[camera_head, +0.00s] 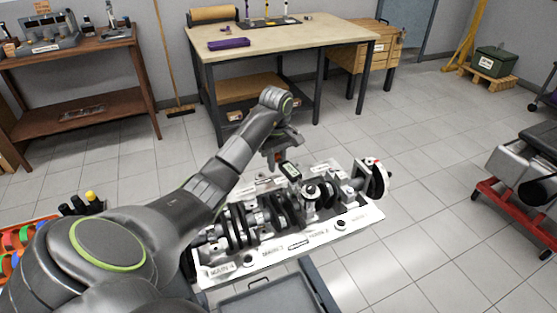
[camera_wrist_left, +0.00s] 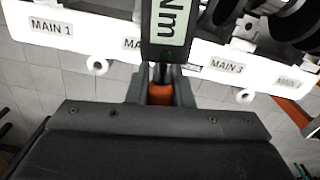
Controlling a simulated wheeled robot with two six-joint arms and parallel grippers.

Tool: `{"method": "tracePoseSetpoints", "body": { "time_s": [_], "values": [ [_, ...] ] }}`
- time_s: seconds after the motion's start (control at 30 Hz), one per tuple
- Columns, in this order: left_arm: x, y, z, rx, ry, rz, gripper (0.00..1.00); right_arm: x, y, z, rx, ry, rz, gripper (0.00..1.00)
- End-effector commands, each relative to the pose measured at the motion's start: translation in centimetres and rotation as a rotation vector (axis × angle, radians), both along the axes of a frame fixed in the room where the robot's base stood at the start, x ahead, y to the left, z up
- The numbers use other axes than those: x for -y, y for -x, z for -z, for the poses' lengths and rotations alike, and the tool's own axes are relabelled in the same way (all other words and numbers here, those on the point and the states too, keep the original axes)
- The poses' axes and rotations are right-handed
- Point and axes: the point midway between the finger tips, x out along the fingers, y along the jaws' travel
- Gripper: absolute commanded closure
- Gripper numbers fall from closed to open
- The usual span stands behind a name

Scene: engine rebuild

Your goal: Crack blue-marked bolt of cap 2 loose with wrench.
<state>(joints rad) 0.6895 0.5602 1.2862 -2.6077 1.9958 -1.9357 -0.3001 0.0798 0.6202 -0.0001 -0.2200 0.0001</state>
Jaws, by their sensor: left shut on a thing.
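My left gripper (camera_head: 278,160) is over the far side of the engine block (camera_head: 232,268). It is shut on the digital torque wrench (camera_head: 289,170). In the left wrist view the wrench's display (camera_wrist_left: 168,28) reads "Nm", and its orange section (camera_wrist_left: 160,94) lies between the fingers. The block carries the crankshaft (camera_head: 282,209) and labels MAIN 1 to MAIN 4. A bearing cap (camera_head: 311,197) stands near the MAIN 2 label (camera_head: 319,233). I cannot make out a blue-marked bolt or whether the wrench head touches one. My right gripper is not in view.
A grey tray (camera_head: 268,297) is in front of the block. An orange bin (camera_head: 30,228) with coloured rings is at the left. A workbench (camera_head: 290,42) and a wooden shelf (camera_head: 75,52) stand behind. A red-framed stand (camera_head: 505,210) is at the right. The floor between is clear.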

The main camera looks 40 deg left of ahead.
Motion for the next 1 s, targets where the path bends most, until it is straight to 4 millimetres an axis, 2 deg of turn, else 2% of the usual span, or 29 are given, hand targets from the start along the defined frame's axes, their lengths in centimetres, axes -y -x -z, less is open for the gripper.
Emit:
{"method": "tracePoseSetpoints", "body": {
  "time_s": [1.0],
  "values": [
    [-0.6,1.5,-0.1,-0.001,-0.001,-0.101,1.00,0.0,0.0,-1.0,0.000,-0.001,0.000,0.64]
  ]
}}
